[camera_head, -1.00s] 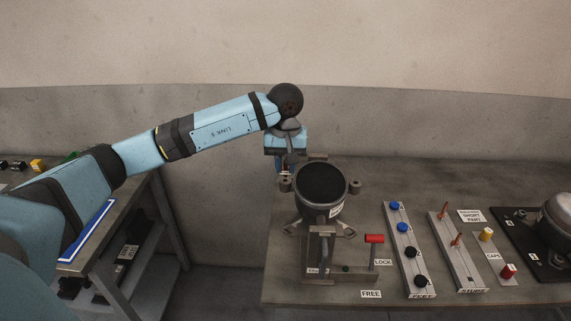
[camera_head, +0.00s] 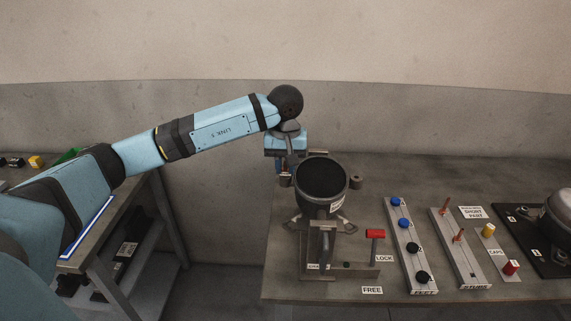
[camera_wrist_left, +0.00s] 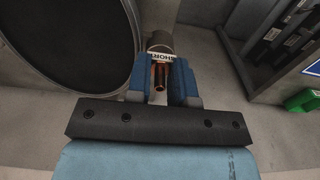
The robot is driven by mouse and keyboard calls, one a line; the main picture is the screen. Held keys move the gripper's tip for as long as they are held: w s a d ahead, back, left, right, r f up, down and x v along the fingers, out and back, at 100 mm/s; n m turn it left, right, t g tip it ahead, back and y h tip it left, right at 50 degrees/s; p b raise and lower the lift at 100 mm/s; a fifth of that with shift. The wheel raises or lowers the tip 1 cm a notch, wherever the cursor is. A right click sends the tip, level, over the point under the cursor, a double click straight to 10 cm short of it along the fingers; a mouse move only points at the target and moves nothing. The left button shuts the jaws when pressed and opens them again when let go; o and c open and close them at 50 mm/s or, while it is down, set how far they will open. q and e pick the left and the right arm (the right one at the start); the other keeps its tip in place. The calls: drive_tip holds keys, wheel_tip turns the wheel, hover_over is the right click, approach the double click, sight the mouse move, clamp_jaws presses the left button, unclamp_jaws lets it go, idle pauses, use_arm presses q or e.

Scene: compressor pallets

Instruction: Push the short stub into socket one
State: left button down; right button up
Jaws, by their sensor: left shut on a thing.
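My left gripper (camera_head: 284,172) is at the left side of the dark round pot (camera_head: 321,178), close to a small boss (camera_head: 285,181) on it. In the left wrist view, its two blue fingers (camera_wrist_left: 160,82) are shut on a copper stub (camera_wrist_left: 158,76). The stub points at a short cylinder (camera_wrist_left: 159,40) with a white SHORT label, just beyond the fingertips. I cannot tell whether the stub is inside it. No number of a socket is readable. My right gripper is not in view.
The pot stands on a fixture with a red handle (camera_head: 375,234) beside LOCK and FREE labels. A side table (camera_head: 120,205) stands left.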

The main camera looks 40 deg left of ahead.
use_arm(q)
drive_tip(key=shift+f, duration=0.3)
drive_tip(key=c, duration=0.9)
unclamp_jaws()
drive_tip(key=shift+r, duration=0.1)
wheel_tip(320, 180, up, 14)
drive_tip(key=shift+f+b, duration=0.1)
drive_tip(key=shift+b, duration=0.55)
